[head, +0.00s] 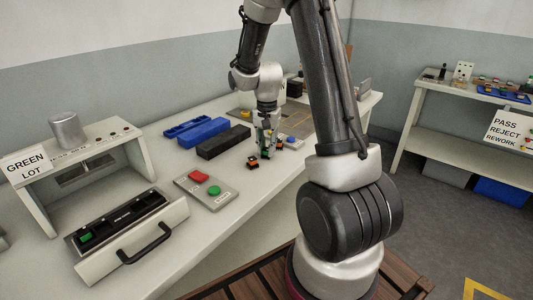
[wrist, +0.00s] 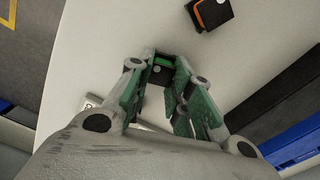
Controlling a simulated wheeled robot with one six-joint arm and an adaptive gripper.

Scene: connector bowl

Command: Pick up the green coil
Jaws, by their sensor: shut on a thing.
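My gripper (head: 265,154) is low over the white bench in the head view. In the wrist view its fingertips (wrist: 155,62) are closed around a small dark piece with green on it, the green coil (wrist: 161,72). The fingers hide most of the coil, and I cannot tell whether it touches the bench. An orange and black coil (wrist: 209,12) lies apart from the fingers at the top of the wrist view.
A panel with red and green buttons (head: 206,188) is left of my gripper. A black box (head: 223,142) and blue bins (head: 203,131) stand behind. A black tray with a handle (head: 120,222) and a GREEN LOT stand (head: 78,150) are at left. A second table (head: 460,95) is far right.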

